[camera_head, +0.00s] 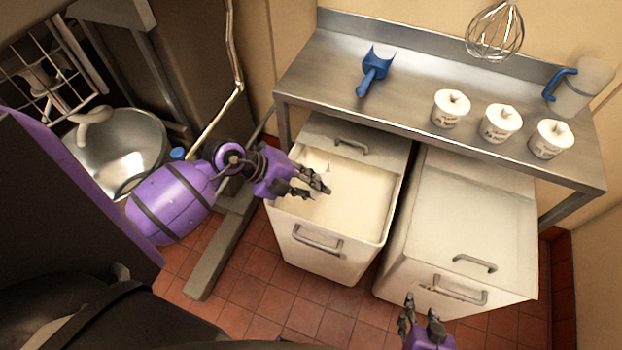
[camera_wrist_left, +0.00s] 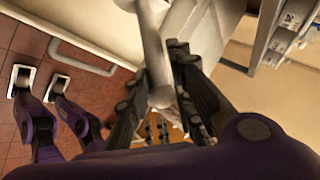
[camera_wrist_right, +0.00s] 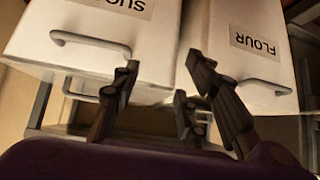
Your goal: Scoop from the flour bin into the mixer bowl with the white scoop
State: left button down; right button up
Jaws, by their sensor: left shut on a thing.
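The flour bin (camera_head: 348,185) stands open, filled with pale flour, at the middle of the head view. Its FLOUR label shows in the right wrist view (camera_wrist_right: 255,42). My left gripper (camera_head: 318,186) is over the open bin, shut on the handle of the white scoop (camera_wrist_left: 156,52). The scoop's bowl is hard to make out against the flour, so I cannot tell how full it is. The steel mixer bowl (camera_head: 122,150) is at the left, with a pale dough hook over it. My right gripper (camera_head: 422,318) is open and empty in front of the bins.
A closed sugar bin (camera_head: 465,220) stands right of the flour bin. The steel shelf (camera_head: 325,75) behind holds a blue scoop (camera_head: 374,70), several white tubs (camera_head: 500,122) and a jug (camera_head: 582,85). A whisk (camera_head: 495,32) hangs above. My left arm spans between mixer and bin.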

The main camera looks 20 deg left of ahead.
pick_arm(q)
notch_tip(320, 180, down, 16)
jog(key=w+b, duration=0.2)
jog(key=b, duration=0.5)
jog(key=shift+w, duration=0.25)
pick_arm(e)
notch_tip(320, 180, down, 7)
jog(key=s+d, duration=0.1)
jog(key=s, duration=0.2)
jog(key=shift+d+g, duration=0.3)
jog(key=shift+g, duration=0.1)
jog(key=shift+w+f, duration=0.1)
jog(key=shift+f, duration=0.05)
jog(key=shift+s+f, duration=0.1)
jog(key=shift+s, duration=0.1)
